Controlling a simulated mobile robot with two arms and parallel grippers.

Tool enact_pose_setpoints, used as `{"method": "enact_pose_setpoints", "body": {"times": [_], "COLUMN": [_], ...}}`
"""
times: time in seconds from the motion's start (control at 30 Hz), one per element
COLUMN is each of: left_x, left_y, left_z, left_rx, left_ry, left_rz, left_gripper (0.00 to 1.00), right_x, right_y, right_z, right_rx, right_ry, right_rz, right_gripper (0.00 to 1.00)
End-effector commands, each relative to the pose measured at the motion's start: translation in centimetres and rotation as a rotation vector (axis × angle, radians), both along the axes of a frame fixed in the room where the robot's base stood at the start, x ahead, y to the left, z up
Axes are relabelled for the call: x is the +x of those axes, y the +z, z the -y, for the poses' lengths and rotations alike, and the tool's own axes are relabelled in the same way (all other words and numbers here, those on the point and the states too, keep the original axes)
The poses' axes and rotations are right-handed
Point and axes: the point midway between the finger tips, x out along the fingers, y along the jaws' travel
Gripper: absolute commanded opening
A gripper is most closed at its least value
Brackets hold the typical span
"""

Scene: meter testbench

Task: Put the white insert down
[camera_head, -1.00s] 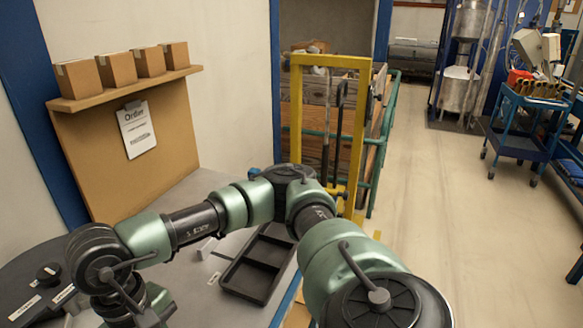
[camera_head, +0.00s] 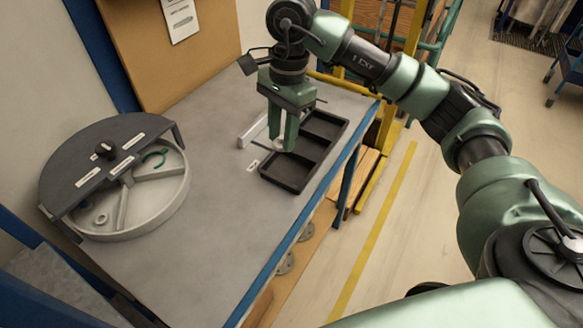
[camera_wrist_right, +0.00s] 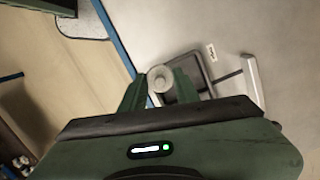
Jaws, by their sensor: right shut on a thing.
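My right gripper (camera_head: 283,145) points down from above over the black divided tray (camera_head: 290,174). It is shut on the white insert (camera_head: 280,145), a small pale round piece between the fingertips. In the right wrist view the white insert (camera_wrist_right: 160,78) shows as a pale disc between the two green fingers, with part of the tray (camera_wrist_right: 190,68) behind it. The insert appears over the tray's left side; its exact height above the tray cannot be told. My left gripper is not in view.
A white bar (camera_head: 252,130) lies beside the tray. The table (camera_head: 215,215) between is clear.

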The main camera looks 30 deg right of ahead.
Motion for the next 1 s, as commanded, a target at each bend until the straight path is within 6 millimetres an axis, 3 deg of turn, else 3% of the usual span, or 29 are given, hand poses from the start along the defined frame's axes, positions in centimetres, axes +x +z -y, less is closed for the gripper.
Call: {"method": "enact_pose_setpoints", "body": {"times": [0.1,0.3,0.57,0.77,1.0], "left_x": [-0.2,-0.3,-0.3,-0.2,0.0], "left_y": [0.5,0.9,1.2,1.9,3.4], "left_z": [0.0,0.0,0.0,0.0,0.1], "left_rx": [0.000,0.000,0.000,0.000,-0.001], "left_ry": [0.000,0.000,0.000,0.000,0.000], "left_rz": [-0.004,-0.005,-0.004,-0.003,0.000], "left_gripper": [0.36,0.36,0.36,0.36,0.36], "right_x": [1.9,4.0,4.8,4.7,4.7], "right_y": [1.6,3.3,3.6,-0.2,-6.6], "right_z": [1.2,3.2,4.5,4.5,4.5], "right_rx": [0.003,0.000,-0.002,-0.006,-0.005], "right_ry": [-0.286,-0.683,-0.913,-0.926,-0.924], "right_rz": [-0.002,-0.002,-0.002,-0.008,-0.007], "right_gripper": [0.00,0.00,0.00,0.00,0.00]}}
